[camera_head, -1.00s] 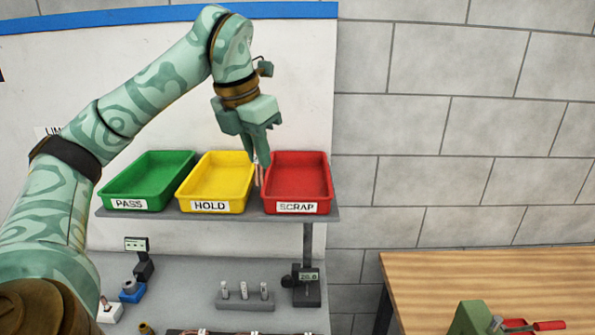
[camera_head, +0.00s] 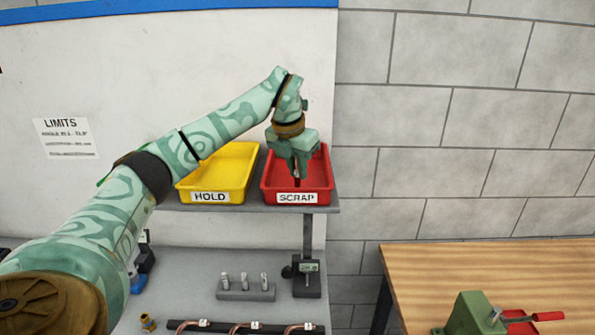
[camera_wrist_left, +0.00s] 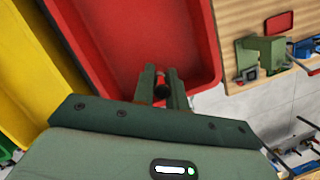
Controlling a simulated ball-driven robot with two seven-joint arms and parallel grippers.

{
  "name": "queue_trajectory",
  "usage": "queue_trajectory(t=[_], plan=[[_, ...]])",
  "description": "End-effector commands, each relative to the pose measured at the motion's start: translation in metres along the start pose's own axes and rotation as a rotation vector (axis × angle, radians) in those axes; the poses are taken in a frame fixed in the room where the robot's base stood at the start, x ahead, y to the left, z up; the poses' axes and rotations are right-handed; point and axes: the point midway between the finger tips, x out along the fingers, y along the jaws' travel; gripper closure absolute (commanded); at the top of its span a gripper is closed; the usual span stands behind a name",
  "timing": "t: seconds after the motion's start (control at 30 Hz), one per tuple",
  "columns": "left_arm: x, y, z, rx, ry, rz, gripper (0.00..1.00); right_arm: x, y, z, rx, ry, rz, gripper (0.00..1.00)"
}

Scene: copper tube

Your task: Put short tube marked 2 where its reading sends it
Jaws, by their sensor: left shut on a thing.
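My left gripper (camera_head: 297,176) is over the red SCRAP bin (camera_head: 326,190), fingers pointing down into its opening. It is shut on a short tube, seen end-on as a dark, coppery piece between the fingertips in the left wrist view (camera_wrist_left: 161,88). Its mark cannot be read. The red bin fills the space beneath the fingers in that view (camera_wrist_left: 205,40). The yellow HOLD bin (camera_head: 222,168) stands just left of it. The green PASS bin (camera_head: 104,180) is almost wholly hidden behind my arm. My right gripper is out of view.
The bins stand on a grey shelf (camera_head: 330,205). Below are a gauge with a display (camera_head: 308,267), a block with upright pins (camera_head: 246,290) and a rack of tagged copper tubes (camera_head: 245,327). A LIMITS sheet (camera_head: 67,138) hangs on the wall. A wooden bench (camera_head: 470,265) is right.

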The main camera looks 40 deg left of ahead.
Motion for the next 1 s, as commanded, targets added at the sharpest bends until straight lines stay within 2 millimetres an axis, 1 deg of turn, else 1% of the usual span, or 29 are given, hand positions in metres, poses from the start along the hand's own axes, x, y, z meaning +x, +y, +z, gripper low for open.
queue_trajectory(t=[0.03,0.1,0.43,0.47,0.5,0.53,0.83,0.93,1.0], plan=[[0.005,0.000,-0.002,0.001,0.001,0.000,1.00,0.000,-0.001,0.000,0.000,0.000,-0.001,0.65],[0.008,0.000,-0.002,0.001,-0.002,0.000,1.00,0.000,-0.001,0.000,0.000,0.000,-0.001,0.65],[0.010,0.000,-0.003,0.001,-0.002,0.000,1.00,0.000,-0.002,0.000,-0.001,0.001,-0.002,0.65],[0.010,0.000,-0.003,0.001,-0.002,0.000,0.81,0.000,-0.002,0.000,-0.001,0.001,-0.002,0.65],[0.010,0.000,-0.003,0.001,-0.002,0.000,0.70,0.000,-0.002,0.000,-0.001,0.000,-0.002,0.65],[0.010,0.000,-0.003,0.001,-0.002,0.000,0.64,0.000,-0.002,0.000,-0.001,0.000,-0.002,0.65],[0.008,0.000,-0.003,0.001,-0.003,0.000,0.64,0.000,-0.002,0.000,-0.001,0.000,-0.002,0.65],[-0.002,0.000,-0.002,0.000,-0.005,0.000,0.64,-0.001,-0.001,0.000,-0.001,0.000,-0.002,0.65],[-0.016,0.001,-0.001,-0.001,-0.008,0.001,0.64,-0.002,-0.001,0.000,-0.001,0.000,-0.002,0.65]])
